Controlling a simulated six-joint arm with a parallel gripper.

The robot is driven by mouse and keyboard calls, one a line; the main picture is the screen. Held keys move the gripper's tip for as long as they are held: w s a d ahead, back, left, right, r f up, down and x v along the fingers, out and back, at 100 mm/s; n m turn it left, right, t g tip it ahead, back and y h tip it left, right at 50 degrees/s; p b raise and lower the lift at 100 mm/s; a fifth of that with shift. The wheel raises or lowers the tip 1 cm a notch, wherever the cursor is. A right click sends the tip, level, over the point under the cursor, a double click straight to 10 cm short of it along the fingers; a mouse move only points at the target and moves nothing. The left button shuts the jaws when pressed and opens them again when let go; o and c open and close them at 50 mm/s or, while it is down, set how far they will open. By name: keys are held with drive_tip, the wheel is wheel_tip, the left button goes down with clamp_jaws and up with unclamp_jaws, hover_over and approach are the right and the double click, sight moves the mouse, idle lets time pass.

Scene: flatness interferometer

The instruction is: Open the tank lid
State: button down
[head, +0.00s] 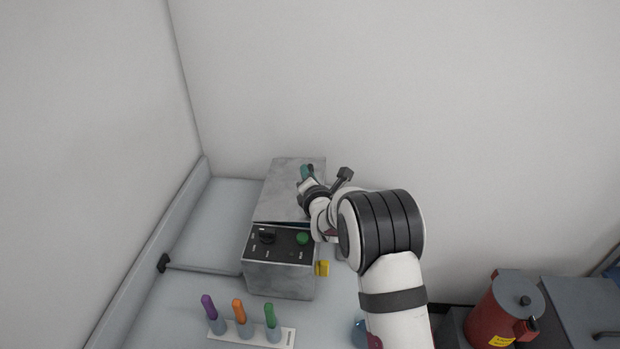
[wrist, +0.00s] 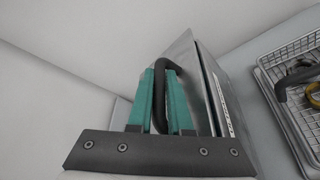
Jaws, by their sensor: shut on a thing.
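The tank (head: 278,277) is a grey metal box on the bench, with a black control panel at its front top that has a black knob and a green button. Its grey lid (head: 280,185) lies behind the panel, and a thin dark gap shows along the lid's front edge. My gripper (head: 306,174) is over the lid's right side. In the wrist view, the teal fingers of my gripper (wrist: 160,90) are shut on the lid's black looped handle (wrist: 162,64). The lid (wrist: 186,58) shows behind the fingers; in the head view my gripper and arm hide the handle.
A yellow knob (head: 322,268) sticks out at the tank's right. A white rack (head: 288,336) with purple, orange and green handled tools stands in front. A red canister (head: 500,312) is at the right. A wire basket (wrist: 290,95) shows in the wrist view.

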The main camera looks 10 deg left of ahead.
drive_tip(key=a+r+n, duration=0.1)
drive_tip(key=r+n+h, duration=0.1)
drive_tip(key=r, duration=0.1)
drive_tip(key=shift+a+g, duration=0.3)
drive_tip(key=shift+a, duration=0.05)
drive_tip(key=shift+a+r+n+h, duration=0.5)
drive_tip(key=shift+a+r+n, duration=0.35)
drive_tip(key=shift+n, duration=0.05)
drive_tip(key=c, duration=1.1)
unclamp_jaws()
drive_tip(key=v, duration=1.5)
drive_tip(key=shift+s+r, duration=0.15)
drive_tip(key=shift+s, duration=0.2)
